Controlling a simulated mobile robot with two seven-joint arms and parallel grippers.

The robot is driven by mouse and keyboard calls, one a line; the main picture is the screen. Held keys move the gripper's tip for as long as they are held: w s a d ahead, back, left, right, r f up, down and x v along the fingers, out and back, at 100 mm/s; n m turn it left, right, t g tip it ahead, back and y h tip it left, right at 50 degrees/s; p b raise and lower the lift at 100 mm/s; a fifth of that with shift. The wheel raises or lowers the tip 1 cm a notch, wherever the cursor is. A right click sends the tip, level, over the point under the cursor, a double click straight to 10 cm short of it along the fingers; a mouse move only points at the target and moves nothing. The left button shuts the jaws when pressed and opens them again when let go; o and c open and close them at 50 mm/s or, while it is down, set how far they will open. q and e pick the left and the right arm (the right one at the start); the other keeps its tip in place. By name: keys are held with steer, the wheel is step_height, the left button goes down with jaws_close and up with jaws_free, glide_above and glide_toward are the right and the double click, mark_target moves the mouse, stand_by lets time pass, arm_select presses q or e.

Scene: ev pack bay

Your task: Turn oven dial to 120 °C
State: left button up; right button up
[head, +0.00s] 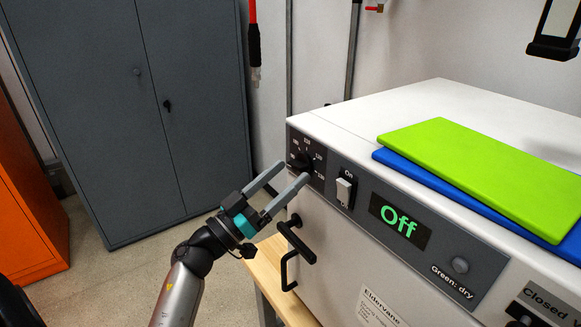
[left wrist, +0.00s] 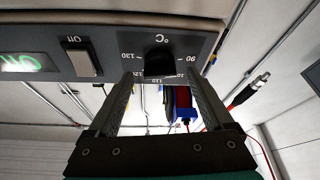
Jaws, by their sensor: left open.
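The oven dial (head: 299,160) is a black knob on the grey control panel at the oven's left front corner, with a white temperature scale around it. In the left wrist view the dial (left wrist: 160,62) appears upside down, with 90, 130 and °C legible; I cannot tell where its pointer stands. My left gripper (head: 294,170) is open, its two fingers reaching toward the dial. In the left wrist view the fingertips (left wrist: 163,76) lie on either side of the knob, with gaps; contact is not visible. My right gripper is not in view.
The oven (head: 345,262) has a rocker switch (head: 344,191), a display (head: 400,221) reading Off, and a black door handle (head: 296,243) below the dial. Green (head: 480,165) and blue (head: 384,156) boards lie on top. A grey cabinet (head: 110,110) stands behind left.

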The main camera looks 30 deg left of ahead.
arm_select(q)
steer(key=shift+x, duration=0.9)
jaws_close()
